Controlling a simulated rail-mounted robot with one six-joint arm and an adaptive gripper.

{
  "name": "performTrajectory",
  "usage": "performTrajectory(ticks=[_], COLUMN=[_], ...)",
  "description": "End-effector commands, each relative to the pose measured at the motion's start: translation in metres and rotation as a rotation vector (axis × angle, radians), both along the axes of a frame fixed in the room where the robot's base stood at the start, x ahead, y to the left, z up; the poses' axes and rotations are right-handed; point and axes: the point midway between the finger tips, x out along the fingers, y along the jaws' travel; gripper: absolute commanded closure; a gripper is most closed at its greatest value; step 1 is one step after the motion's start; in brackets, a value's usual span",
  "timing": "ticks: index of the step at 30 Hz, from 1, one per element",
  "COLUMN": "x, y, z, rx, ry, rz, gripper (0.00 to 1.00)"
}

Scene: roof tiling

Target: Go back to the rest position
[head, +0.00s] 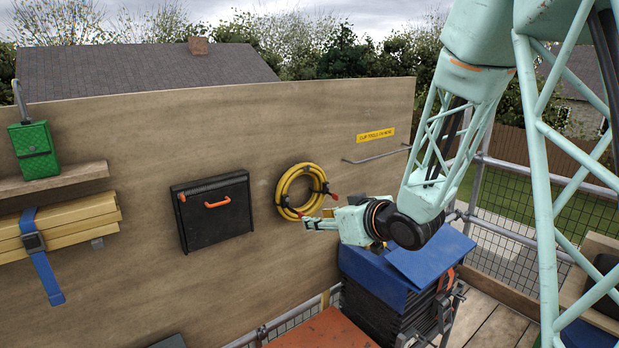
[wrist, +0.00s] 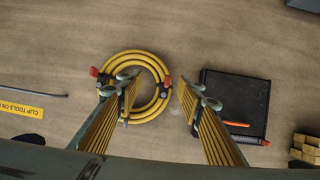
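My gripper (head: 322,220) is at the end of my mint-green arm, in front of the plywood board in the head view. In the wrist view my gripper (wrist: 156,88) has its two ribbed fingers spread well apart, with nothing between them. A coiled yellow hose (head: 289,196) with red ends hangs on the board, close to the fingertips in the head view. In the wrist view the hose (wrist: 134,58) lies beyond the fingers, partly covered by the left one. I cannot tell the exact gap between fingertips and board.
A black case (head: 213,222) with an orange handle hangs left of the hose. A metal rod (head: 375,156) sticks out below a yellow label (head: 376,135). Dark tiles under a blue cover (head: 405,265) are stacked below my gripper. A green box (head: 35,147) and yellow planks (head: 70,220) are at left.

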Motion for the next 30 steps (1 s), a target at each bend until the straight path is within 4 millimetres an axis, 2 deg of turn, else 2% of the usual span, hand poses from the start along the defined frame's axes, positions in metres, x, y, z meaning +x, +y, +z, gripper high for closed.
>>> performTrajectory(ticks=[14, 23, 30], x=[-0.028, -0.061, -0.095], y=[-0.064, -0.104, -0.132], z=[0.034, 0.053, 0.066], rx=[-0.133, -0.197, -0.234], ry=[0.057, 0.113, 0.164], rz=[-0.159, -0.261, -0.336], gripper=[0.66, 0.66, 0.66])
